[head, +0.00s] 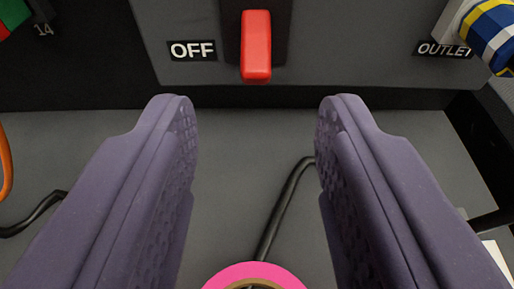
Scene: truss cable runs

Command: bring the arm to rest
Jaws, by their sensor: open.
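My gripper (256,108) is in the middle of the head view, with its two purple fingers wide apart and nothing between the tips. It is open. Beyond the fingertips, a red switch lever (256,45) stands on a grey panel (330,45). A label reading OFF (192,50) is to the left of the lever. The fingertips appear below the lever in the picture, and I see no contact with it.
A pink ring (232,277) lies at the bottom edge. A black cable (282,205) runs behind the fingers; another (35,216) is at left by an orange cable (6,165). A blue, white and yellow part (492,32) is at top right by an OUTLET label (443,49).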

